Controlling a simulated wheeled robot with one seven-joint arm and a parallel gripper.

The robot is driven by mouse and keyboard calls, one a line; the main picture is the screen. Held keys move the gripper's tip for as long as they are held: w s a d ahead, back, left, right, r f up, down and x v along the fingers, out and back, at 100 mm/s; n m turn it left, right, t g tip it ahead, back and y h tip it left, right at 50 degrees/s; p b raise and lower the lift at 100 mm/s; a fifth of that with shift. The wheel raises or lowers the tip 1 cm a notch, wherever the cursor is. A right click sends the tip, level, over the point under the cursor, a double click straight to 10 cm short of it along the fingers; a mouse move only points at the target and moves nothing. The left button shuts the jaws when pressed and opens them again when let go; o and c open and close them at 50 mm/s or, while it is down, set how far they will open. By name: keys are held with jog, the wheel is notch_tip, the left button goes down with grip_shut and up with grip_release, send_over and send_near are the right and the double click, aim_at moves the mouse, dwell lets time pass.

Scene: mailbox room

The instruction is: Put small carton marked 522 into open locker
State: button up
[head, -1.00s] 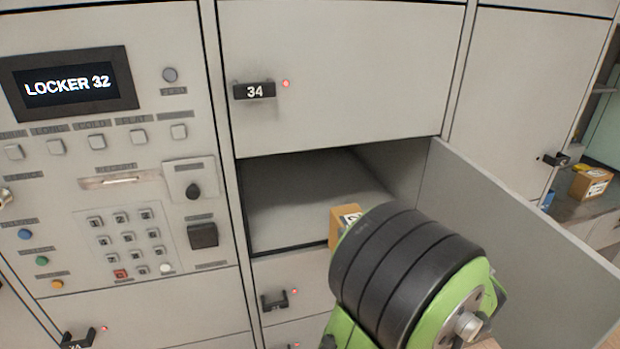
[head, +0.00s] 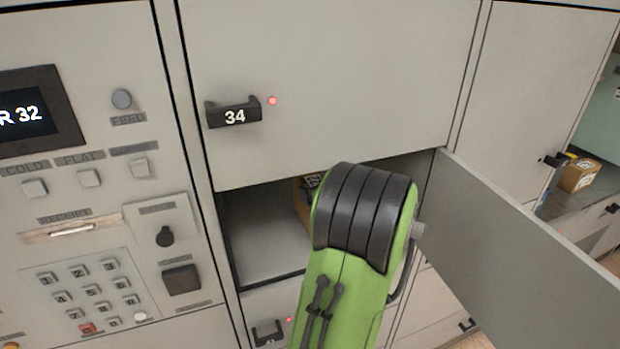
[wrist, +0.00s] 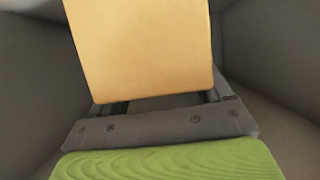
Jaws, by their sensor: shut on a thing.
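The small carton (head: 304,196) is a brown box inside the opening of the open locker (head: 262,232), below door 34. Most of it is hidden behind my green and black arm in the head view, and its number cannot be read. In the wrist view the carton (wrist: 145,50) shows a plain tan face. My gripper (wrist: 155,112) is shut on the carton, with grey locker walls around it. The gripper itself is hidden by my arm in the head view. Whether the carton touches the locker floor cannot be told.
The open locker door (head: 530,230) stands out to the right of my arm. Door 34 (head: 330,80) is shut above the opening. A control panel with a keypad (head: 90,295) is at the left. Another carton (head: 579,175) sits on a surface at the far right.

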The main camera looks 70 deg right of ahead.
aim_at(312, 179)
jog(key=w+d+p, duration=0.1)
jog(key=w+d, duration=0.3)
jog(key=shift+w+r, duration=0.1)
jog(key=shift+r, duration=0.05)
jog(key=shift+d+f, duration=0.1)
jog(key=shift+f, duration=0.8)
jog(key=shift+r, duration=0.1)
jog(key=shift+b, duration=0.4)
jog(key=o, duration=1.8)
jog(key=shift+o, duration=0.2)
jog(key=v, duration=1.2)
jog(key=shift+s+a, duration=0.2)
